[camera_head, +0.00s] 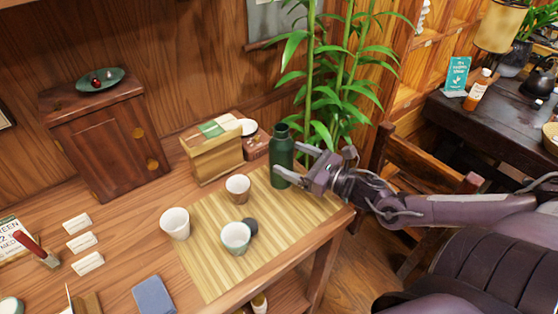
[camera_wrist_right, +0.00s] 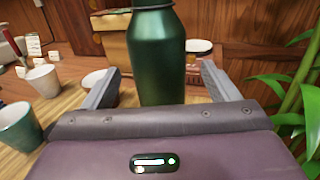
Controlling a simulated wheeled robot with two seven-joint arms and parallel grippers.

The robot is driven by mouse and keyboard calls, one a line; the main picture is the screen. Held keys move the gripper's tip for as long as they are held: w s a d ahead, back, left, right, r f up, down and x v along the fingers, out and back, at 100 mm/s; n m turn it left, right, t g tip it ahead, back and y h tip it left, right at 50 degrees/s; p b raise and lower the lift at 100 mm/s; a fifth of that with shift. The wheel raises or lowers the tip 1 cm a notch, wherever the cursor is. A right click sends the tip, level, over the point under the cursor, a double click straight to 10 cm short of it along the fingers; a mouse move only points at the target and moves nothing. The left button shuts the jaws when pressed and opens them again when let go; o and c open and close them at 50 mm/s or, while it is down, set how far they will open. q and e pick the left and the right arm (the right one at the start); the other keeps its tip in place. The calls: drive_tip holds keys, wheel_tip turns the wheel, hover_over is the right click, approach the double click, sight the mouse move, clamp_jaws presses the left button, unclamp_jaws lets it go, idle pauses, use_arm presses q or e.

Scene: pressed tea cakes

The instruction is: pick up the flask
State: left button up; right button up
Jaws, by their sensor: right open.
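The flask (camera_head: 282,158) is dark green and stands upright near the back right corner of the bamboo mat (camera_head: 215,258). In the right wrist view the flask (camera_wrist_right: 157,55) fills the middle, its top cut off by the frame. My right gripper (camera_head: 300,160) comes from the right and is open, with a finger on either side of the flask. In the wrist view my right gripper (camera_wrist_right: 158,88) shows visible gaps beside the flask. Whether the fingers reach fully around it is hard to tell. My left gripper is not in view.
Three cups stand on the table: a white one (camera_head: 175,224), a brownish one (camera_head: 238,188) and a greenish one (camera_head: 235,238). A wooden box (camera_head: 215,160) stands behind the flask to the left. A wooden cabinet (camera_head: 108,145) is farther left, and a tall plant (camera_head: 335,95) rises behind.

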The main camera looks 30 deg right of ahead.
sight(280, 154)
drive_tip(key=shift+w, duration=0.15)
drive_tip(key=shift+w+a, duration=0.15)
drive_tip(key=shift+w, duration=0.05)
drive_tip(key=x, duration=0.3)
drive_tip(key=shift+w+a+f, duration=0.15)
drive_tip(key=shift+w, duration=0.1)
drive_tip(key=shift+w+a, duration=0.25)
drive_tip(key=shift+w, duration=0.3)
drive_tip(key=shift+w+f, duration=0.1)
drive_tip(key=shift+c, duration=0.3)
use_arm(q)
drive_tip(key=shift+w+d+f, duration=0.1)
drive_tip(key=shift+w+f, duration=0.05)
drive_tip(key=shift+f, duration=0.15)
use_arm(e)
drive_tip(key=c, duration=1.3)
